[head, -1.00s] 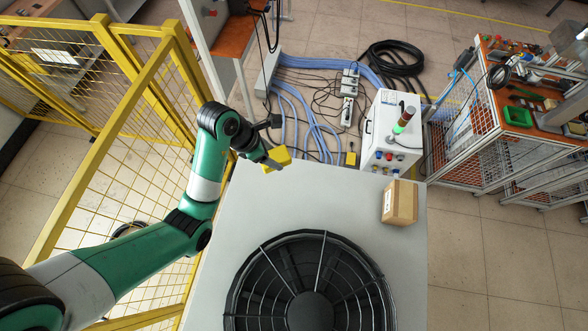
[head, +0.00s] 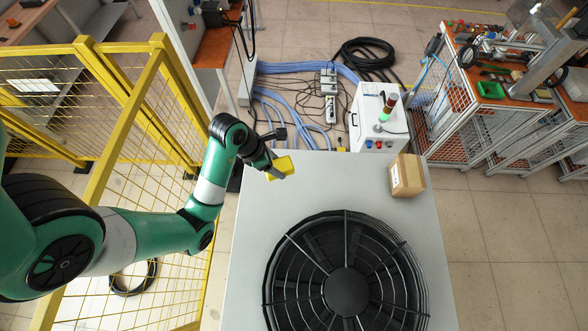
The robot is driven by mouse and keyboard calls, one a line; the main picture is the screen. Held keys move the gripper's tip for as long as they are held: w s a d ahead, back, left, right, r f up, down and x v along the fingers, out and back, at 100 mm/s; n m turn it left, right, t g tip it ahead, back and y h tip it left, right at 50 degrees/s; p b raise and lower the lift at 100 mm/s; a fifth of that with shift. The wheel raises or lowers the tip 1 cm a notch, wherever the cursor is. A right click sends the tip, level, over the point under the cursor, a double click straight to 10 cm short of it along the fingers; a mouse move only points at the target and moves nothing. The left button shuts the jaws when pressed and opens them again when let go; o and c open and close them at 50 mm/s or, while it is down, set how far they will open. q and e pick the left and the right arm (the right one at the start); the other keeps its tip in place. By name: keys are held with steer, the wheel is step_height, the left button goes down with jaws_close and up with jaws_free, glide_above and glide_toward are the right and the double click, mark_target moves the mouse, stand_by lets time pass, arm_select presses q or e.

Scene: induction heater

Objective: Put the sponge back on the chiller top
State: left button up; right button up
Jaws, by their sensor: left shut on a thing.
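The yellow sponge (head: 281,167) is at the far left corner of the chiller top (head: 330,178), in the head view. My left gripper (head: 277,170) is shut on the sponge, and its fingers cover part of it. The sponge is over or on the grey top near its left edge; I cannot tell whether it touches the surface. The chiller top is flat and carries a large round black fan grille (head: 347,290). My right gripper is not in view.
A cardboard box (head: 408,176) sits at the chiller's far right corner. A white cabinet with a signal light (head: 378,125) stands behind the chiller. A yellow mesh fence (head: 130,200) runs along the left. The top between sponge and box is clear.

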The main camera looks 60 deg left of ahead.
arm_select(q)
steer(key=shift+w+d+f+b, duration=0.1)
steer(key=shift+f+b, duration=0.65)
steer(key=f+b, duration=0.4)
steer(key=shift+a+f, duration=0.1)
steer(key=shift+a, duration=0.1)
steer(key=shift+r, duration=0.2)
steer(key=shift+f, duration=0.2)
steer(key=o, duration=1.3)
steer(key=shift+r, duration=0.1)
